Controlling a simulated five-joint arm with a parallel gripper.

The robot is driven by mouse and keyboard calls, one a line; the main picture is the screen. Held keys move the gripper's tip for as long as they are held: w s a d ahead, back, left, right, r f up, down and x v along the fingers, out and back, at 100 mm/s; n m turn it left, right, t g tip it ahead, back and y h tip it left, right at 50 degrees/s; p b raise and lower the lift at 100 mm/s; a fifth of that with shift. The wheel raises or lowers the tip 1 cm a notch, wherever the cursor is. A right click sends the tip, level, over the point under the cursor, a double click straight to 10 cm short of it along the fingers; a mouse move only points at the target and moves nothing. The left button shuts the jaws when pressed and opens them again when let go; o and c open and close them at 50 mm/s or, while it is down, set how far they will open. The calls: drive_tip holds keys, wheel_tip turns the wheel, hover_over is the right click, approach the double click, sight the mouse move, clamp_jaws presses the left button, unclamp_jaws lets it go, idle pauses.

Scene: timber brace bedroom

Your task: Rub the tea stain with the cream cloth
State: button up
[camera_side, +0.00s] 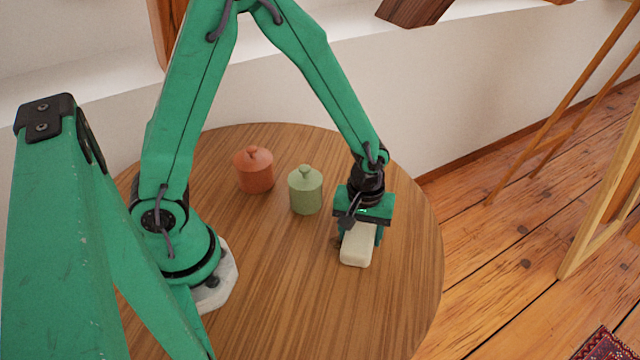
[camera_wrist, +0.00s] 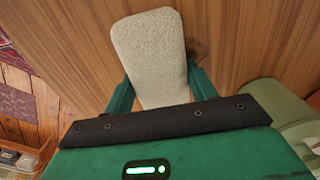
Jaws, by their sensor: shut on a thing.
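The cream cloth (camera_side: 356,248) is a thick, rounded block, low over the round table's right part. My gripper (camera_side: 361,232) is shut on it from above, with a green finger on each side. In the wrist view the cloth (camera_wrist: 149,50) sticks out ahead between the fingers of my gripper (camera_wrist: 160,88). The tea stain (camera_side: 337,242) is a small dark patch just left of the cloth in the side view. In the wrist view the stain (camera_wrist: 199,48) shows right beside the cloth, partly hidden by it and a finger. I cannot tell whether the cloth touches the wood.
A sage green lidded jar (camera_side: 306,192) stands left of my gripper, and a terracotta lidded jar (camera_side: 254,170) farther left. A green jar also shows close at the right in the wrist view (camera_wrist: 278,100). The wooden table (camera_side: 290,300) is clear in front.

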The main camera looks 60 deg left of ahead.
drive_tip(key=shift+a, duration=2.8)
drive_tip(key=shift+d, duration=3.95)
drive_tip(key=shift+r, duration=4.05)
drive_tip(key=shift+s, duration=0.1)
